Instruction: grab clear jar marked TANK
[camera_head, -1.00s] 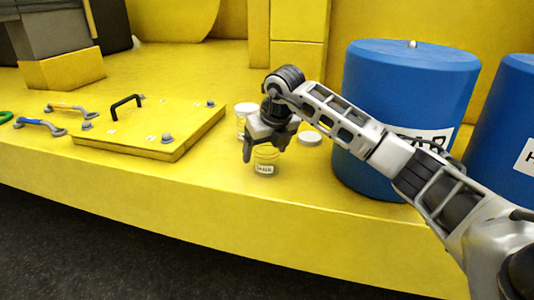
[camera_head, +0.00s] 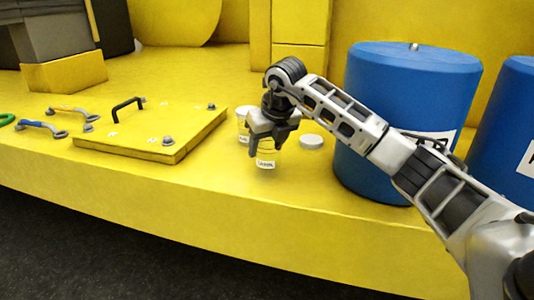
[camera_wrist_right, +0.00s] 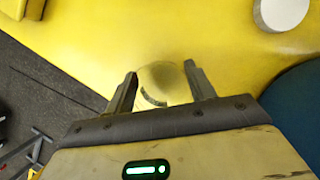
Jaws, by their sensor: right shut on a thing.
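A small clear jar (camera_head: 265,161) with a white label stands out at the front of the yellow deck. The label's print is too small to read surely. My right gripper (camera_head: 266,146) comes down over it and is shut on it, a finger on each side. In the right wrist view the jar (camera_wrist_right: 158,84) shows between the two fingertips (camera_wrist_right: 160,88). A second clear jar (camera_head: 242,128) with a white lid stands just behind and left, partly hidden by the gripper. My left gripper is not in view.
A loose white lid (camera_head: 311,142) lies right of the gripper. Large blue tanks (camera_head: 405,110) stand at right. A yellow hatch plate (camera_head: 150,135) with a black handle and several wrenches (camera_head: 42,127) lie at left. The deck's front edge is close to the jar.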

